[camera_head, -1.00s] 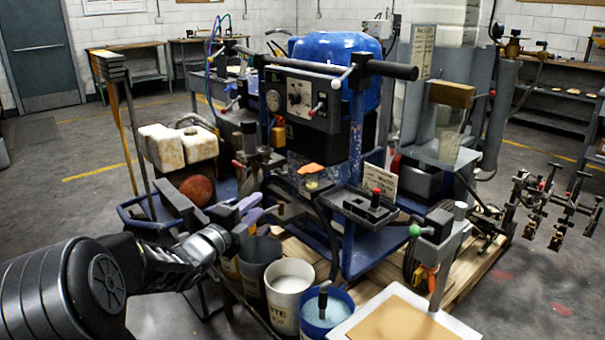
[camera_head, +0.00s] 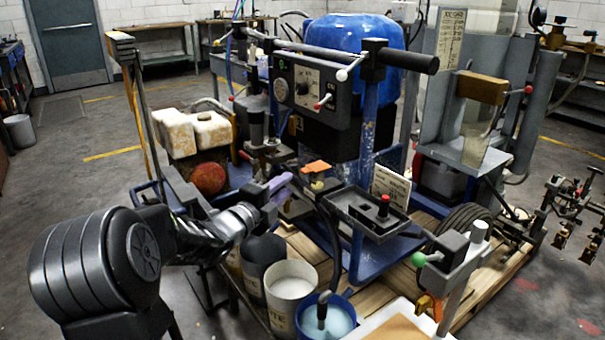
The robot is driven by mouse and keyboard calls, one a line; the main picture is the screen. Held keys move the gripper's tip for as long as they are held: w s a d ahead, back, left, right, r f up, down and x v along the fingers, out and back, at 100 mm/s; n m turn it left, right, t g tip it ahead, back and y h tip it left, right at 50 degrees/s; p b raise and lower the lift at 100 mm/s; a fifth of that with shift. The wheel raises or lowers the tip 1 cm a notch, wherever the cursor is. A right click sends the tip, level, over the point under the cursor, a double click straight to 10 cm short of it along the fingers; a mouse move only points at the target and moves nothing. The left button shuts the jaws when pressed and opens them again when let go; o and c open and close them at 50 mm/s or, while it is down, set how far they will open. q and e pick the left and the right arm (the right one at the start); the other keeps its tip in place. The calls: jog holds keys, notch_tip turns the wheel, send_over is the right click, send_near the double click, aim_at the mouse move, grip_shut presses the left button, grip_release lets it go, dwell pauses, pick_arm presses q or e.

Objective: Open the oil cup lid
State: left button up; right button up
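An orange lid (camera_head: 316,166) lies over a small clear cup (camera_head: 318,184) on the line striper, below its black control panel. I take this for the oil cup; it is small, and I cannot tell whether the lid is fully down. My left gripper (camera_head: 284,188) reaches in from the left, with pale purple fingers pointing right. The fingers look spread and empty, to the left of the cup and slightly lower in the picture, apart from the lid. My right gripper is not in view.
A bar and the control panel (camera_head: 304,92) stand above the cup. A grey tray (camera_head: 352,212) with a red knob is right of it. Buckets, including a white one (camera_head: 291,288) and a blue one (camera_head: 340,322), stand below. A green-knobbed lever (camera_head: 418,259) is at front right.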

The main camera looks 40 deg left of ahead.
aim_at(315, 168)
pick_arm(q)
jog(key=w, duration=0.7)
jog(key=shift+w+a, duration=0.35)
jog(key=shift+a, duration=0.1)
jog(key=shift+c, duration=0.3)
grip_shut()
dwell(0.7)
